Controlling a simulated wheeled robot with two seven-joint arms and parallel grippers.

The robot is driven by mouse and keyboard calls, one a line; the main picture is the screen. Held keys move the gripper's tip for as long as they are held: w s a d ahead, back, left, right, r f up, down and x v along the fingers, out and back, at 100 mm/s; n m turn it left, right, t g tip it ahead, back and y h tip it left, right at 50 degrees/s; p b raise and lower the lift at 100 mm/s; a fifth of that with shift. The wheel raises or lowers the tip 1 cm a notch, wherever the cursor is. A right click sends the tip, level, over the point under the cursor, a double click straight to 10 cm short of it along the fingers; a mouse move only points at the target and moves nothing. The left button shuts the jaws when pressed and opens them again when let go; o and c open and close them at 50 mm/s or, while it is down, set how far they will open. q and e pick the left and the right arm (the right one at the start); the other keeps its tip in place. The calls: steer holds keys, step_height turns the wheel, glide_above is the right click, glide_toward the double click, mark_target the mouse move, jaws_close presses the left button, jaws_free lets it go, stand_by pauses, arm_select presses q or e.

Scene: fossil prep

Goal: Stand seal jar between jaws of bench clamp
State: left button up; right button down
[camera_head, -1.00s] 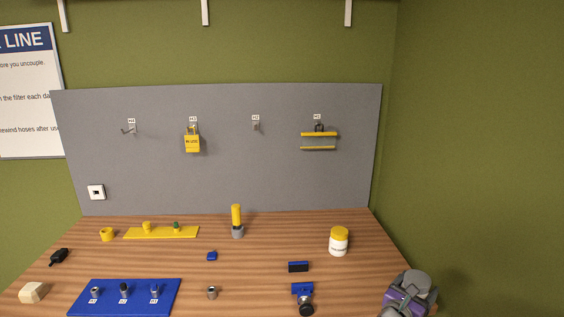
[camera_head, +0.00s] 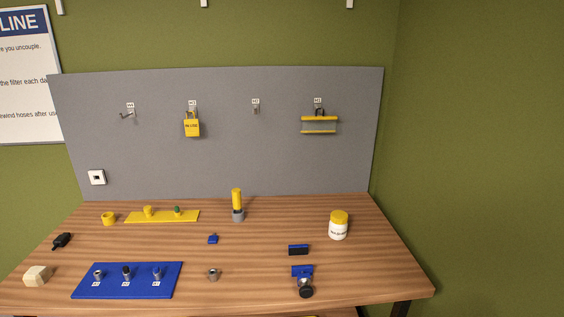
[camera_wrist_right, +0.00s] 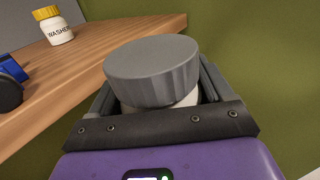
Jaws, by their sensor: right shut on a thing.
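The seal jar (camera_wrist_right: 150,72) has a ribbed grey lid and a pale body, mostly hidden below the lid. My right gripper (camera_wrist_right: 158,88) is shut around it, off the table's edge in the right wrist view. The bench clamp has two blue jaws, a far one (camera_head: 298,250) and a near one (camera_head: 302,271), with a gap between them and a black knob (camera_head: 305,289) in front. Part of the clamp (camera_wrist_right: 12,70) shows at the left of the wrist view. My left gripper is in neither view.
A yellow-lidded washers jar (camera_head: 338,226) stands right of and behind the clamp. A blue mat (camera_head: 140,285) with several fittings lies front left. A small metal nut (camera_head: 213,274) lies left of the clamp. The table's right front corner (camera_head: 415,290) is clear.

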steer(key=s+a+f+n+t+y, duration=0.2)
steer(key=s+f+n+t+y, duration=0.1)
steer(key=s+n+t+y, duration=0.1)
steer(key=shift+s+a+y, duration=0.15)
steer(key=shift+s+y, duration=0.5)
steer(key=shift+y, duration=0.05)
steer(key=shift+f, duration=0.1)
